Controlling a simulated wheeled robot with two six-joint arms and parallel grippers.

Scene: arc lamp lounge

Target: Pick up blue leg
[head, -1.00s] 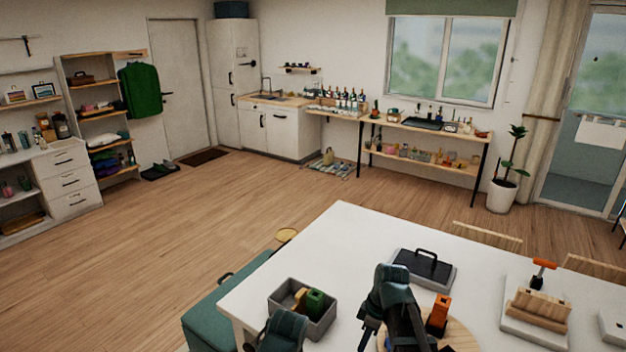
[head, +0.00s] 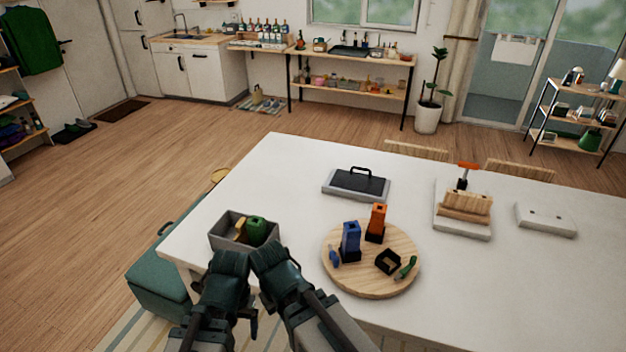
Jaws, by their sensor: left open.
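The blue leg (head: 351,238) stands upright in a black base on a round wooden board (head: 372,283) on the white table. An orange leg (head: 377,220) stands in a similar black base just behind it to the right. My left gripper (head: 247,312) is low in the head view, open, left of the board and apart from the blue leg. My right arm (head: 280,275) is beside it, nearer the board; its fingers cannot be made out. A small blue piece (head: 334,258) lies left of the blue leg.
The board also holds an empty black holder (head: 387,262) and a green piece (head: 407,267). A grey bin (head: 226,237) with a green item stands at left. A black-topped tray (head: 356,184) and a wooden block stand (head: 465,210) are farther back. The table's right front is clear.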

